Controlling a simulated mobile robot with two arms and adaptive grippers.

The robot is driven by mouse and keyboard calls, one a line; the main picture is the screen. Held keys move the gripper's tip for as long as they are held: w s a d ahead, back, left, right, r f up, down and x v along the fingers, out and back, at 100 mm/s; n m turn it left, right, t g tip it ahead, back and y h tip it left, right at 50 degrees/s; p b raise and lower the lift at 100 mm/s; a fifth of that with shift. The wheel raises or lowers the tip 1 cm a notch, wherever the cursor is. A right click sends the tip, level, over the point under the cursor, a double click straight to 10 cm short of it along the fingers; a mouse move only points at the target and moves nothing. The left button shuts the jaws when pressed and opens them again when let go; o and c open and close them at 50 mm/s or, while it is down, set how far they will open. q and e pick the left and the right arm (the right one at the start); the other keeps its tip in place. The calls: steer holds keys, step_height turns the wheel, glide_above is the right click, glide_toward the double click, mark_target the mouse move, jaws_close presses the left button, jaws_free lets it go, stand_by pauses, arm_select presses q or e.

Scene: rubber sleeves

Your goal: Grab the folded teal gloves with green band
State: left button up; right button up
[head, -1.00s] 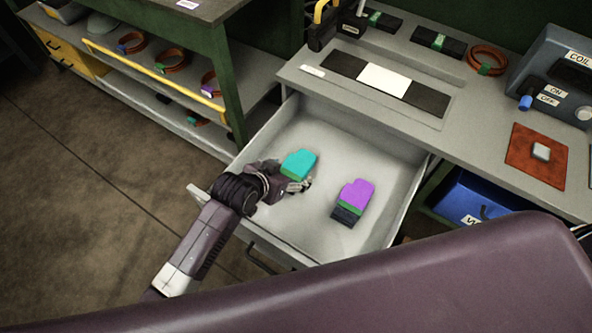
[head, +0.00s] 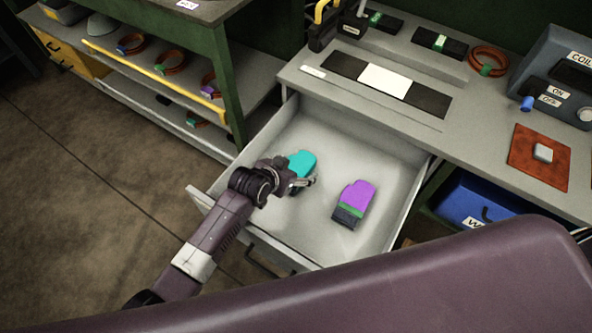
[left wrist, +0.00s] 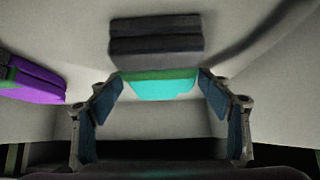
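The folded teal gloves (head: 303,160) lie in the open drawer, left of centre. My left gripper (head: 300,181) is over their near side and hides their band and dark cuff in the head view. The left wrist view shows the teal part (left wrist: 158,89), the green band (left wrist: 157,75) and the dark cuff (left wrist: 155,42). There the two blue-padded fingers of my left gripper (left wrist: 161,82) stand apart, one on each side of the teal part. Whether they touch it I cannot tell. My right gripper is not in view.
Folded purple gloves (head: 357,196) with a green band and dark cuff lie to the right in the same drawer (head: 330,128). The drawer walls surround both pairs. A grey worktop (head: 460,128) stands behind, and a blue bin (head: 480,200) sits to the right.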

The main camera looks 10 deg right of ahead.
arm_select(q)
steer(key=c, duration=1.2)
